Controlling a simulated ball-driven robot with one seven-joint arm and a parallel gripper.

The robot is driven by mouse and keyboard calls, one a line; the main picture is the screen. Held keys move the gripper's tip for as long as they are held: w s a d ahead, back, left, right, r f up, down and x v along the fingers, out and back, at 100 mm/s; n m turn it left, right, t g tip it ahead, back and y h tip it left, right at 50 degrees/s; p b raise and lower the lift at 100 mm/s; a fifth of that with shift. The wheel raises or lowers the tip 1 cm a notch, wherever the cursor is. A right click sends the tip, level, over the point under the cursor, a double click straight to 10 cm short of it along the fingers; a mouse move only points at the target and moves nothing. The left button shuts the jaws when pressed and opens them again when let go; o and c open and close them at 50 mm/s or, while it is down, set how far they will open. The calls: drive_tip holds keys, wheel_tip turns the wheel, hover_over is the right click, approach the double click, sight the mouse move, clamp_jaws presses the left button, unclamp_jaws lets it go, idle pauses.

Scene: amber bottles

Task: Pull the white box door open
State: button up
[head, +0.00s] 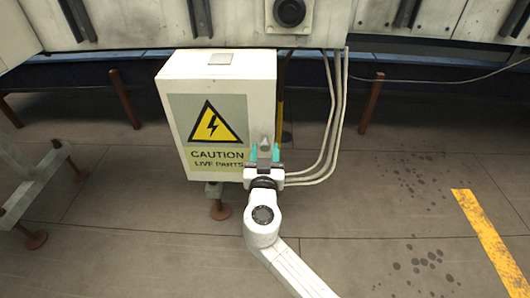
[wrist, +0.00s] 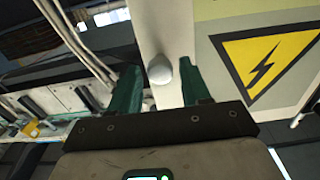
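The white box (head: 222,72) hangs below the wall unit, and its front door (head: 172,100) looks closed. The door bears a yellow electrical warning sign (head: 214,124), also visible in the wrist view (wrist: 268,62). A small grey knob-like handle (head: 265,145) is near the door's lower right edge; it shows in the wrist view (wrist: 160,70) too. My gripper (head: 265,154) is at the handle, with one teal finger on each side of it. In the wrist view the fingers (wrist: 158,82) stand apart with gaps beside the handle. Whether either finger touches it is unclear.
White pipes (head: 334,115) run down beside the box on its right. A pale stand (head: 35,175) is at the left, with open floor between it and the box. The floor in front and to the right, with a yellow stripe (head: 490,235), is clear.

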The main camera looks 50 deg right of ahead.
clamp_jaws()
idle(0.4)
